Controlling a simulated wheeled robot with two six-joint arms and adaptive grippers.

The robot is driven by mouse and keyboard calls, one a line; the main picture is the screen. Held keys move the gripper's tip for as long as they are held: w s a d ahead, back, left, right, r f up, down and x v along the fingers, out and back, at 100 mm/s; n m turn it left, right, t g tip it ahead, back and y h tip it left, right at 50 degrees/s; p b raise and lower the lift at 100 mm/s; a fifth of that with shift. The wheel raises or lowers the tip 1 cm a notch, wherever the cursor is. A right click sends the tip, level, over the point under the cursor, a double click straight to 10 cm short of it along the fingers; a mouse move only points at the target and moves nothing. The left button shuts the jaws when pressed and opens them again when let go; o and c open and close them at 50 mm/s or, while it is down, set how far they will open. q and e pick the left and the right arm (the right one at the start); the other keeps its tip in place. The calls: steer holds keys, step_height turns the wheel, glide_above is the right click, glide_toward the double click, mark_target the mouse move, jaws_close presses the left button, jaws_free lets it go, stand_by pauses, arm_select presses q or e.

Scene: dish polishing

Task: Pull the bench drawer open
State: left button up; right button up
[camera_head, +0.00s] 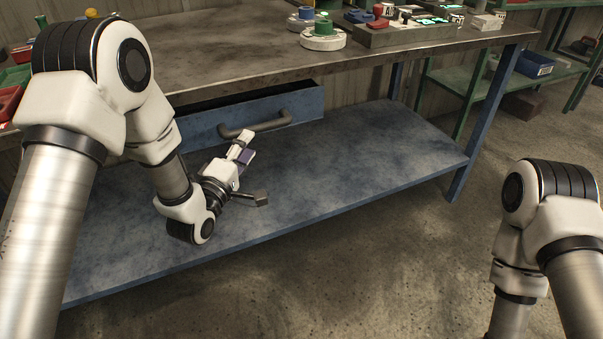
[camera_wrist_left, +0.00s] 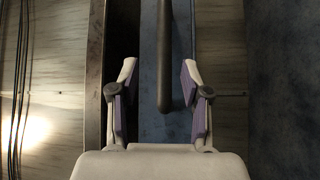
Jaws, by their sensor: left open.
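The bench drawer has a blue front (camera_head: 303,105) under the worktop and stands partly out, with a dark gap behind its top edge. Its dark bar handle (camera_head: 270,123) is on the front. My left gripper (camera_head: 244,147) is at the handle, open. In the left wrist view, the handle (camera_wrist_left: 164,60) runs between the two open fingers (camera_wrist_left: 160,72) with room on both sides; I see no contact. The drawer front (camera_wrist_left: 150,122) lies beyond the fingers. My right arm shows at the right, but its gripper is out of view.
The worktop (camera_head: 200,70) overhangs the drawer. A blue lower shelf (camera_head: 370,150) extends below it, largely bare. A bench leg (camera_head: 478,125) stands to the right. Green and blue round items (camera_head: 323,37) and a control box (camera_head: 405,35) sit on the worktop. Open floor lies in front.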

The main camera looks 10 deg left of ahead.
mark_target(256, 132)
arm_select(q)
steer(key=x, duration=0.2)
steer(key=b+x, duration=0.1)
steer(key=x, duration=0.2)
steer(key=a+x, duration=0.1)
steer(key=x, duration=0.2)
steer(key=shift+w+f+b, duration=0.1)
steer(key=shift+f+b, duration=0.2)
steer(key=shift+b, duration=0.1)
jaws_close()
arm_select(e)
step_height(256, 132, down, 4)
steer(key=shift+w+a+f, duration=0.1)
steer(key=shift+w+a, duration=0.05)
